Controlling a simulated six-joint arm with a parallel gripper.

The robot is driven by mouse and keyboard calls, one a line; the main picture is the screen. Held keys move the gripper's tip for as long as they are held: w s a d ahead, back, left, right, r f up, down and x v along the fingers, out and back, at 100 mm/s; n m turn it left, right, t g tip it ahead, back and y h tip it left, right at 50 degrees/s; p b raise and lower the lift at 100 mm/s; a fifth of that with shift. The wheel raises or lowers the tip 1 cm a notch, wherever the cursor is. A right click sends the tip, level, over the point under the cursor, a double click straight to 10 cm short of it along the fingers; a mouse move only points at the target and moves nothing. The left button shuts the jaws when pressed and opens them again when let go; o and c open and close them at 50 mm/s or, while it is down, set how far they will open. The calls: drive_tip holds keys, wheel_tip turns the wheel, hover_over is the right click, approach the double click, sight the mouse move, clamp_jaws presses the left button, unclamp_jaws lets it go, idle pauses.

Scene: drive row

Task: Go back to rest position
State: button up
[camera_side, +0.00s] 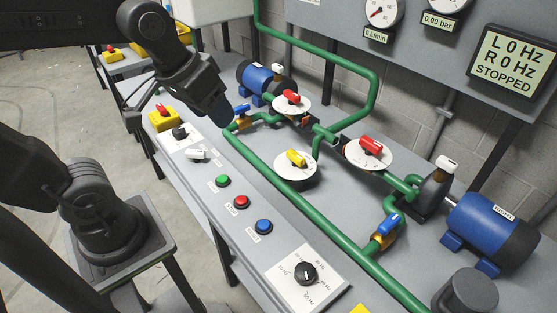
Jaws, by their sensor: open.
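My gripper (222,112) is at the end of my dark arm, which reaches in from the upper left. It points down over the back-left part of the grey bench (190,205), close to a blue-handled valve (241,110) in the picture. I cannot tell whether it touches the valve. The gripper is open, and no object shows in it. Its fingertips are dark and hard to make out from this side.
Green pipes (262,160) cross the bench with red valves (371,146) and a yellow valve (297,158). Blue motors (492,229) stand at both ends. Buttons (241,202) and a dial (305,272) line the front. A display (513,61) reads STOPPED.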

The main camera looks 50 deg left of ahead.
drive_tip(key=s+m, duration=0.1)
drive_tip(key=s+f+m, duration=0.1)
drive_tip(key=s, duration=0.1)
drive_tip(key=shift+s+d+t, duration=0.2)
drive_tip(key=shift+s+t, duration=0.05)
drive_tip(key=shift+t, duration=0.15)
